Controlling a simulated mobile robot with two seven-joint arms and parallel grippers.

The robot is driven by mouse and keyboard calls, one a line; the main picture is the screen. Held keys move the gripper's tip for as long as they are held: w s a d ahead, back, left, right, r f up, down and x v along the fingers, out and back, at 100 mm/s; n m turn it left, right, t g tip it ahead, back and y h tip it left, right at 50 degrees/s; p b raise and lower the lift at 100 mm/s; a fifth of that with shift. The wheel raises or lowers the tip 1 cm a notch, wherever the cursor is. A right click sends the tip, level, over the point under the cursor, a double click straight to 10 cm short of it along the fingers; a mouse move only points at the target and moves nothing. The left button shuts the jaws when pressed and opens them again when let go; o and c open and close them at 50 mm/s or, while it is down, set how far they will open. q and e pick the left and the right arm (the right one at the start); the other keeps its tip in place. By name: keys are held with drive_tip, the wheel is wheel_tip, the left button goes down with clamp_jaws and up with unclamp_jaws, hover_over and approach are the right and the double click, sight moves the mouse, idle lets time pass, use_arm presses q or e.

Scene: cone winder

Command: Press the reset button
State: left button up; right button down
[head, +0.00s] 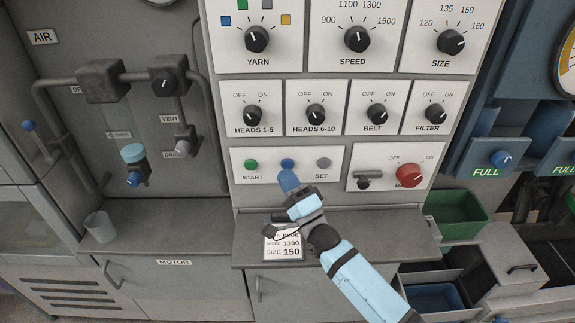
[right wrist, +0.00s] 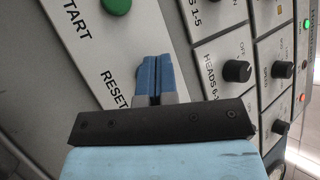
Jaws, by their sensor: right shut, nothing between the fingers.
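The blue reset button (head: 288,162) sits between the green start button (head: 251,164) and the grey set button (head: 323,163) on a white panel. My right gripper (head: 287,175) is shut and empty, its blue fingertips just below the reset button in the head view. In the right wrist view the shut fingers (right wrist: 157,65) point at the panel beside the RESET label (right wrist: 116,88). They hide the button there; I cannot tell whether they touch it. The green start button also shows in the right wrist view (right wrist: 117,5). My left gripper is not in view.
Above are several black switches, such as the heads 6-10 knob (head: 315,113). A red knob (head: 408,174) is to the right. Below, a grey ledge (head: 375,236) holds a card (head: 284,247) reading 1300 and 150. A cup (head: 100,226) stands at left.

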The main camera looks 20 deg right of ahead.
drive_tip(key=shift+w, duration=0.1)
drive_tip(key=shift+w+d, duration=0.1)
drive_tip(key=shift+w, duration=0.25)
drive_tip(key=shift+w+d+b, duration=0.15)
drive_tip(key=shift+w+b, duration=0.15)
drive_tip(key=shift+w, duration=0.05)
idle(0.8)
drive_tip(key=shift+s, duration=0.1)
drive_tip(key=shift+s+a+p, duration=0.25)
drive_tip(key=shift+s+p, duration=0.1)
drive_tip(key=shift+s, duration=0.35)
drive_tip(key=s, duration=0.2)
drive_tip(key=s+a+p, duration=0.1)
drive_tip(key=s, duration=0.1)
drive_tip(key=shift+s+a+p, duration=0.2)
drive_tip(key=shift+s+p, duration=0.1)
drive_tip(key=shift+s, duration=0.1)
idle(0.6)
